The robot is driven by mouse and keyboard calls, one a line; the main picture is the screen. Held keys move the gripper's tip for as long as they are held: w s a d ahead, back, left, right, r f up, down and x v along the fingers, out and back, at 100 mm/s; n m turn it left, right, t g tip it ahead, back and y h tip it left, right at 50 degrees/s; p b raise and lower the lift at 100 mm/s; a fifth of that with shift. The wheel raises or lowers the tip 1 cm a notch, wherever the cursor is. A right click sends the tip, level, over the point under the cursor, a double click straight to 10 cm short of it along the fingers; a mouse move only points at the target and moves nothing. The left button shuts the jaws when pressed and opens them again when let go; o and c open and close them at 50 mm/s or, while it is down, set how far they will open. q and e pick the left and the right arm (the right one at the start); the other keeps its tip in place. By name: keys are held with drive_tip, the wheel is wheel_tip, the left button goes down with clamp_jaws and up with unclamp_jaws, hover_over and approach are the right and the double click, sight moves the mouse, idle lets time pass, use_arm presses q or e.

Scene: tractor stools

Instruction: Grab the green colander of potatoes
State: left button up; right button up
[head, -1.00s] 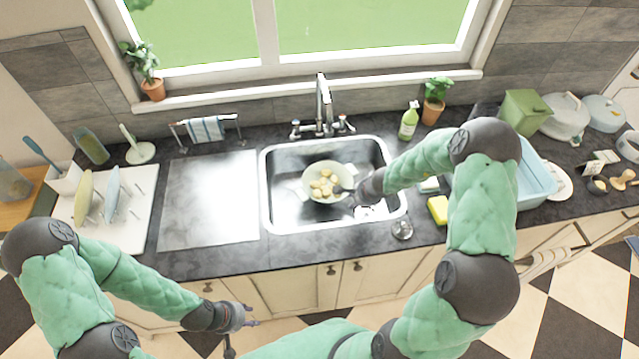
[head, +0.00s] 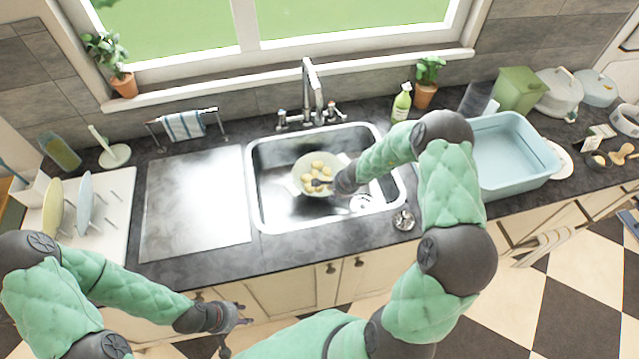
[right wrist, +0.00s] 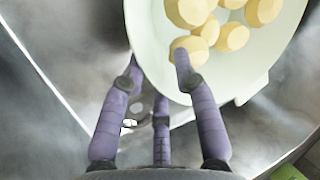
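The pale green colander (head: 327,165) with several potatoes (head: 318,169) stands in the sink basin. It also fills the top of the right wrist view (right wrist: 150,35), with potatoes (right wrist: 235,37) inside. My right gripper (head: 322,184) is at the colander's near right side. In the right wrist view my right gripper (right wrist: 160,65) has its fingers apart, one over the inside of the bowl and one outside the rim. My left gripper (head: 240,328) is open and empty in front of the counter's front edge, at lower left.
The faucet (head: 311,88) rises behind the sink (head: 262,215). A metal drainboard (head: 195,205) and a plate rack (head: 110,215) lie left of it. A blue tub (head: 548,160) stands right of my right arm. A green bottle (head: 401,104) stands behind it.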

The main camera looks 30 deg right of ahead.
drive_tip(key=b+x, duration=0.1)
drive_tip(key=x, duration=0.2)
drive_tip(key=shift+w+f, duration=0.15)
drive_tip(key=shift+f, duration=0.2)
clamp_jaws()
drive_tip(key=shift+w+r, duration=0.1)
drive_tip(key=shift+r, duration=0.05)
